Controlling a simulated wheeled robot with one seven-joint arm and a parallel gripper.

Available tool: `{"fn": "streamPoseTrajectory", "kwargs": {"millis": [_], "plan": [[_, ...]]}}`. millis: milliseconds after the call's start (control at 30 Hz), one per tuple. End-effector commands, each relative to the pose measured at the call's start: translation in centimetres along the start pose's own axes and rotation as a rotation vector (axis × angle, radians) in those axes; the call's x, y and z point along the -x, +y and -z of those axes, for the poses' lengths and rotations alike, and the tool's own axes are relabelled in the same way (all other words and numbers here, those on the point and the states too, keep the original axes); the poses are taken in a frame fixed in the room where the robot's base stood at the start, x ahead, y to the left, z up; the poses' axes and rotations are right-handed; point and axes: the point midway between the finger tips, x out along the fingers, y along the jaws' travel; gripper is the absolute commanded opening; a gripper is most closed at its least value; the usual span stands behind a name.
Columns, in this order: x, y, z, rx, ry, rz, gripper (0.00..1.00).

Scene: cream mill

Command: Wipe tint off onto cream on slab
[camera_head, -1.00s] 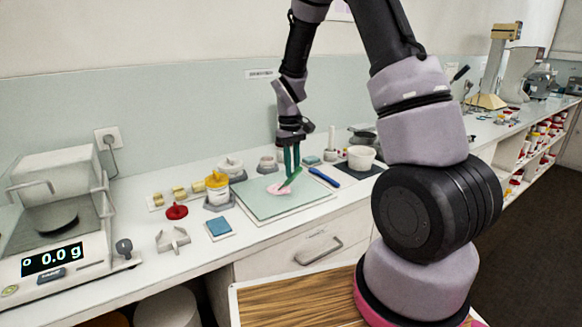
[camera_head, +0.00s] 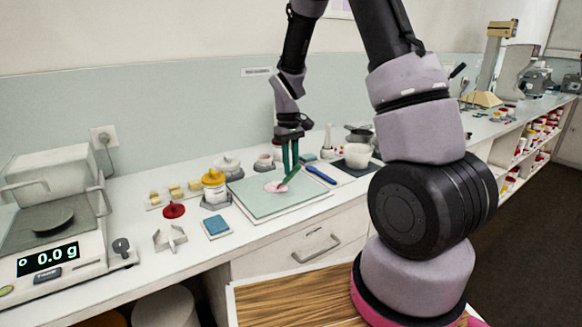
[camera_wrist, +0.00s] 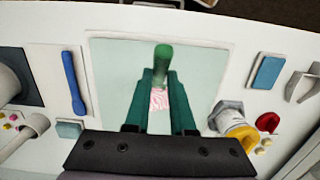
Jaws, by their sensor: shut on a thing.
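The pale green slab (camera_head: 250,203) lies on the bench, and it also shows in the wrist view (camera_wrist: 108,62). A pink patch of cream (camera_head: 272,187) is on the slab; in the wrist view it looks pink with paler streaks (camera_wrist: 158,99). My gripper (camera_head: 291,170) points down over the slab, its teal fingers shut on a green-handled tool (camera_wrist: 163,57). In the head view the tool (camera_head: 289,179) slants down to the cream's right edge. I cannot tell whether its tip touches. The fingers partly hide the cream, and no separate tint shows on the tool.
A blue-handled tool (camera_head: 321,175) and a white tub (camera_head: 358,155) lie right of the slab. A balance (camera_head: 50,262) reading 0.0 g is at far left.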

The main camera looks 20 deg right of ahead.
Motion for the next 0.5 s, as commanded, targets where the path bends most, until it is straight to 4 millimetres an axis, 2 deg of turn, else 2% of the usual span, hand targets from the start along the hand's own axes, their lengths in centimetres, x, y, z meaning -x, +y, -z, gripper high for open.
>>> {"fn": "streamPoseTrajectory", "kwargs": {"millis": [500], "plan": [[3.8, 0.0, -0.3, -0.001, 0.003, 0.0, 0.0]]}}
